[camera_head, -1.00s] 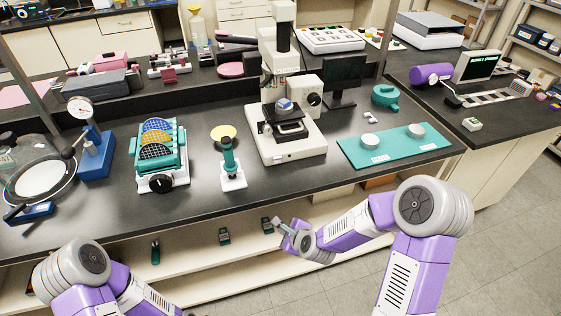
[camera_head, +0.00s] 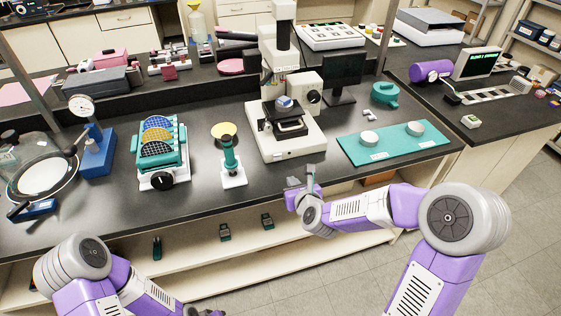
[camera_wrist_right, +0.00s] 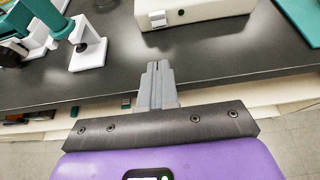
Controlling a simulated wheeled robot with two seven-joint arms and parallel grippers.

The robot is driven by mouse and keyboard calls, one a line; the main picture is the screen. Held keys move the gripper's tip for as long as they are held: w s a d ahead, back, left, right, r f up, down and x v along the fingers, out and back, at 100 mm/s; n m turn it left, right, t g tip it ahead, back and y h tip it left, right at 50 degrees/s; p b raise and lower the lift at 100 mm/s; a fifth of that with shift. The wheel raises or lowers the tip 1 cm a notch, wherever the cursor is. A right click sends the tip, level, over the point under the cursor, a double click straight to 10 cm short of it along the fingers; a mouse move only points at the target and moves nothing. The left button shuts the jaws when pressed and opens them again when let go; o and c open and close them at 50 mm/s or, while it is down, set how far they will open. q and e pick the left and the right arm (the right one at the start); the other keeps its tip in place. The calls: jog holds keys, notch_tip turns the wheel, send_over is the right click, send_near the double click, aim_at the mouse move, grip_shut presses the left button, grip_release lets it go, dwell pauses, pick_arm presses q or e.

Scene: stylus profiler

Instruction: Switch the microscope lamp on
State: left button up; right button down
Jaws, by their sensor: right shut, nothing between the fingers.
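The white microscope (camera_head: 268,146) stands at the middle of the black bench. Its base front also shows at the top of the right wrist view (camera_wrist_right: 215,8), with a small pale panel (camera_wrist_right: 157,18) and a small dark round spot (camera_wrist_right: 181,12); I cannot tell whether the lamp is lit. My right gripper (camera_head: 303,176) is near the bench's front edge, in front of the microscope base and apart from it. Its fingers (camera_wrist_right: 153,68) are together and empty. Of my left gripper, only a dark bit (camera_head: 205,312) shows at the bottom edge.
A teal and white stand (camera_head: 232,172) is left of the microscope, beside a teal wafer holder (camera_head: 162,160). A teal mat (camera_head: 395,146) with two white round pieces lies to the right. The bench front between stand and mat is clear. Small tools lie on the shelf below.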

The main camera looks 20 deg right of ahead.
send_near(277, 157)
jog(key=f, duration=0.1)
jog(key=w+f, duration=0.1)
jog(key=f, duration=0.2)
jog(key=shift+w, duration=0.4)
jog(key=shift+w+a+r, duration=0.1)
jog(key=shift+w+r, duration=0.2)
jog(key=shift+w, duration=0.2)
jog(key=shift+w+r, duration=0.3)
jog(key=shift+w, duration=0.25)
pick_arm(q)
jog(key=shift+r, duration=0.1)
pick_arm(e)
jog(key=shift+w+r, duration=0.2)
jog(key=shift+w, duration=0.5)
